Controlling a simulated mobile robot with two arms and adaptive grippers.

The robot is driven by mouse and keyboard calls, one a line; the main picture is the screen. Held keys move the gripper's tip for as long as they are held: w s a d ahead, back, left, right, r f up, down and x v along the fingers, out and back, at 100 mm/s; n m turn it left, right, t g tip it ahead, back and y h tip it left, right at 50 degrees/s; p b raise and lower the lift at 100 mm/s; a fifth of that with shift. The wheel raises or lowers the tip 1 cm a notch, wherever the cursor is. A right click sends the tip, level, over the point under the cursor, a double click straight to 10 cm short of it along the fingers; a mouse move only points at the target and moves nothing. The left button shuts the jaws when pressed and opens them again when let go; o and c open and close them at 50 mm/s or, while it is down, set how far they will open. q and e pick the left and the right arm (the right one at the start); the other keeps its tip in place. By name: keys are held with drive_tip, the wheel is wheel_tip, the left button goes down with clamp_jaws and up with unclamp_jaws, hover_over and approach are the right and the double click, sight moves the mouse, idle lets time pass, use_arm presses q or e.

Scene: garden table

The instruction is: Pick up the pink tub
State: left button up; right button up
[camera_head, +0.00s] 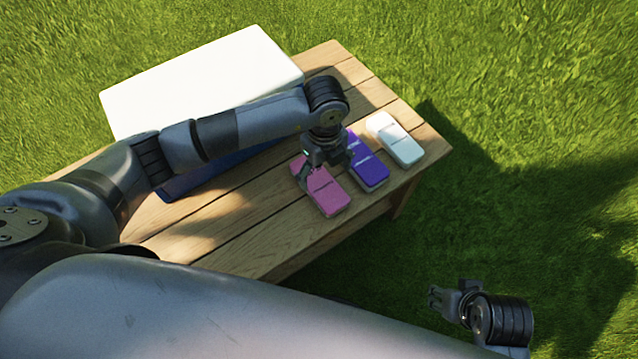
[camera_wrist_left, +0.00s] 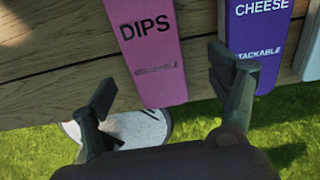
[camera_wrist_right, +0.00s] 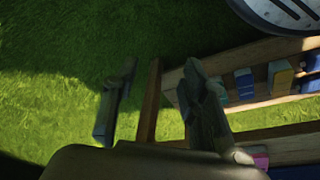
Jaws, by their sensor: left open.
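The pink tub (camera_head: 328,197) lies on the wooden table near its front edge in the head view. In the left wrist view the pink tub (camera_wrist_left: 150,45) shows the words DIPS and STACKABLE. My left gripper (camera_head: 325,172) is over the tub's far part in the head view, hiding some of it. Its fingers are spread and empty; in the left wrist view the tub shows between and beyond the fingertips (camera_wrist_left: 162,78). I cannot tell the exact height above it. My right gripper (camera_head: 436,297) is away from the table over the grass; its fingers (camera_wrist_right: 160,65) are apart and empty.
A purple tub (camera_head: 368,174) marked CHEESE lies close to the right of the pink one, with a white tub (camera_head: 400,142) further right. A large white-topped box (camera_head: 200,80) stands at the back left. The bare table (camera_head: 235,220) is left of the pink tub.

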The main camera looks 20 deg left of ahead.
sight(319, 181)
use_arm(q)
drive_tip(key=f, duration=0.2)
drive_tip(key=a+f+b, duration=0.1)
drive_tip(key=f, duration=0.2)
use_arm(e)
drive_tip(key=v, duration=0.3)
drive_tip(key=shift+s+r, duration=0.1)
drive_tip(key=shift+r, duration=0.05)
use_arm(q)
drive_tip(key=c, duration=1.4)
